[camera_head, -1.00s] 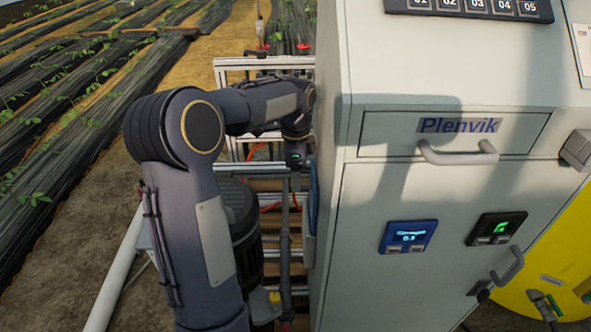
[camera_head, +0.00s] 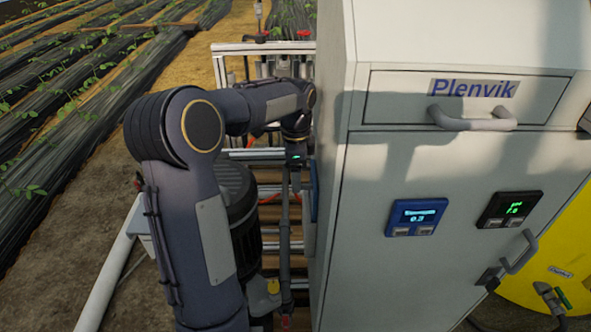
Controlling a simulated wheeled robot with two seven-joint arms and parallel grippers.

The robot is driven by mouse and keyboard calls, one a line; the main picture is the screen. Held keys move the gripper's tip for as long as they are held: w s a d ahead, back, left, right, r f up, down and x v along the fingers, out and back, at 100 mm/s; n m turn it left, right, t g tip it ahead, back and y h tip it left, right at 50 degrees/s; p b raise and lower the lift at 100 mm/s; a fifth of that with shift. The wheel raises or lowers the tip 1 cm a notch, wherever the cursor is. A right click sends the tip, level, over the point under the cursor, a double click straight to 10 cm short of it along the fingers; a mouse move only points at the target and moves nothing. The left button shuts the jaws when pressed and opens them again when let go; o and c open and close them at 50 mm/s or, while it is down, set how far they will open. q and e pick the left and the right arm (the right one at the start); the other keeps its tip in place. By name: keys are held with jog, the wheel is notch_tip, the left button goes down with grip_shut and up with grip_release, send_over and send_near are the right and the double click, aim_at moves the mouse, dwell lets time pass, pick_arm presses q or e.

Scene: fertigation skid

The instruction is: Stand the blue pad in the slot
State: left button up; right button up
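A thin blue strip (camera_head: 312,190), seen nearly edge-on, stands upright against the left side of the cabinet. It may be the blue pad; I cannot tell for sure. My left arm reaches in from the left and bends down, with its gripper (camera_head: 296,178) just left of the blue strip. The fingers are too small and dark to tell whether they are open or hold anything. No slot can be made out. My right gripper is out of view.
The large grey Plenvik cabinet (camera_head: 378,290) fills the right, with a drawer handle (camera_head: 472,120), a blue display (camera_head: 416,217) and a black display (camera_head: 509,209). A yellow tank (camera_head: 570,240) stands at far right. Pipes and a white frame (camera_head: 232,47) lie behind my arm.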

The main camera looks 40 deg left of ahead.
pick_arm(q)
notch_tip(320, 180, down, 8)
jog(key=b, duration=0.3)
jog(key=shift+r+b, duration=0.25)
jog(key=shift+b, duration=0.15)
dwell(0.3)
jog(key=o, duration=1.6)
jog(key=shift+c, duration=0.2)
notch_tip(320, 180, up, 8)
jog(key=shift+f+p, duration=0.1)
jog(key=shift+p, duration=1.1)
